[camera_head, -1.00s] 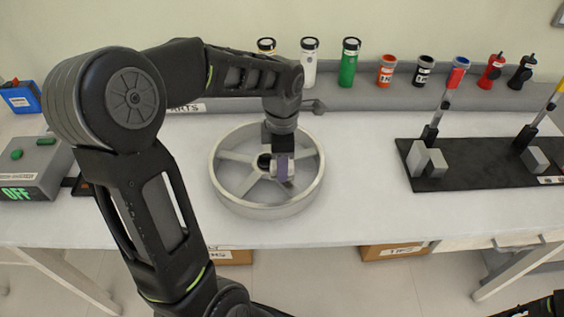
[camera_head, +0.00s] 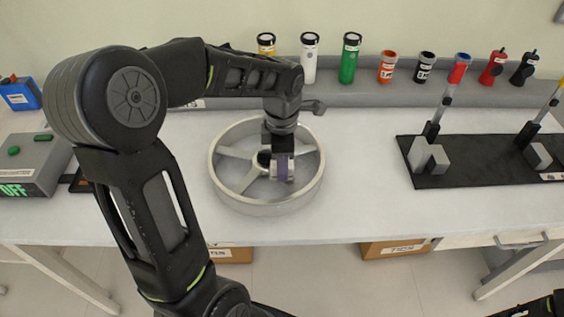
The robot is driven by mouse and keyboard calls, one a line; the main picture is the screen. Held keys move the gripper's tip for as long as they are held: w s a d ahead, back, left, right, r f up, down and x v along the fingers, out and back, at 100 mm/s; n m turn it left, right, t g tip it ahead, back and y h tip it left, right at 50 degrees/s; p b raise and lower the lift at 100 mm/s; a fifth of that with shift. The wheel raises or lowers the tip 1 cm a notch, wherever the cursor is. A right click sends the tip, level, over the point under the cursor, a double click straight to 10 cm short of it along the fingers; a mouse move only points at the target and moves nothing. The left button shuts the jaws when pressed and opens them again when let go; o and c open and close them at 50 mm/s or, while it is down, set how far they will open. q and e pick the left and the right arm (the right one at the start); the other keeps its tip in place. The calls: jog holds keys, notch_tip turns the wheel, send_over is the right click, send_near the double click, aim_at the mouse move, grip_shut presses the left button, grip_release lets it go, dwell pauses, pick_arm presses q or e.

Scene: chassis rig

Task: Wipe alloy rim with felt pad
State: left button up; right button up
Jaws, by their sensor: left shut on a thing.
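The grey alloy rim (camera_head: 224,191) lies flat on the white workbench, left of centre. Its spokes and raised outer ring show. My left gripper (camera_head: 282,165) points down inside the ring, over the right part of the spokes. It is shut on the felt pad (camera_head: 283,172), a small purple piece between pale sides. Whether the pad touches the rim's surface cannot be told from here. The left arm covers part of the rim's far edge. My right gripper is not in view; only a bit of dark arm shows at the lower right corner.
Several bottles and cans, including a green one (camera_head: 349,60), line the back ledge. A black board (camera_head: 465,178) with grey blocks and upright tools lies at the right. A grey box marked OFF (camera_head: 32,168) stands at the left. The bench (camera_head: 365,150) is clear between rim and board.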

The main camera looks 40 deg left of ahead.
aim_at(292, 185)
pick_arm(q)
jog(key=shift+f, duration=0.2)
jog(key=shift+s+d+r+b, duration=0.1)
jog(key=shift+s+d+b, duration=0.2)
jog(key=shift+d, duration=0.7)
jog(key=shift+s+d+r+b, duration=0.1)
jog(key=shift+s+d+b, duration=0.15)
jog(key=shift+d, duration=0.7)
jog(key=shift+f, duration=0.3)
jog(key=shift+r, duration=0.1)
jog(key=shift+a, duration=0.1)
jog(key=shift+w+a, duration=0.25)
jog(key=shift+a, duration=0.65)
jog(key=shift+w+a, duration=0.25)
jog(key=shift+a, duration=0.65)
